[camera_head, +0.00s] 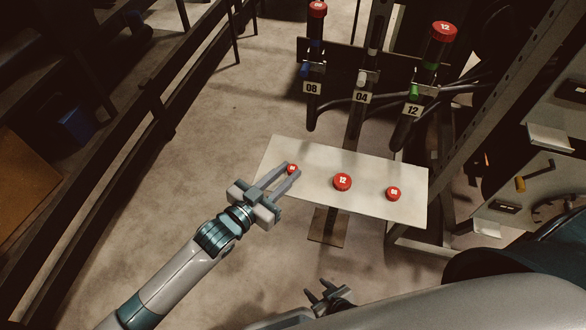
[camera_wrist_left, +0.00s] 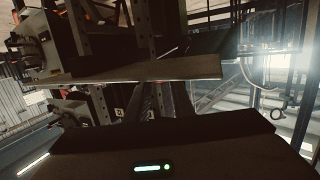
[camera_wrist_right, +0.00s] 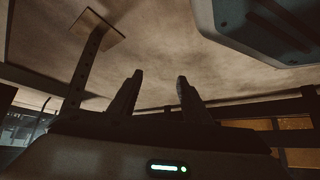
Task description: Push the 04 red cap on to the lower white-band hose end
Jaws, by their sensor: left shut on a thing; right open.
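My left gripper (camera_head: 291,170) is shut on a small red cap (camera_head: 292,168) at the left part of the white tray; its number is too small to read surely. Whether the cap still touches the tray, I cannot tell.
On the white tray (camera_head: 315,193) sit a red 12 cap (camera_head: 342,182) and a smaller red cap (camera_head: 393,193). The 08 hose (camera_head: 315,45) and 12 hose (camera_head: 433,52) flank the middle station, each with a red top. Dark hoses hang between them and the tray.

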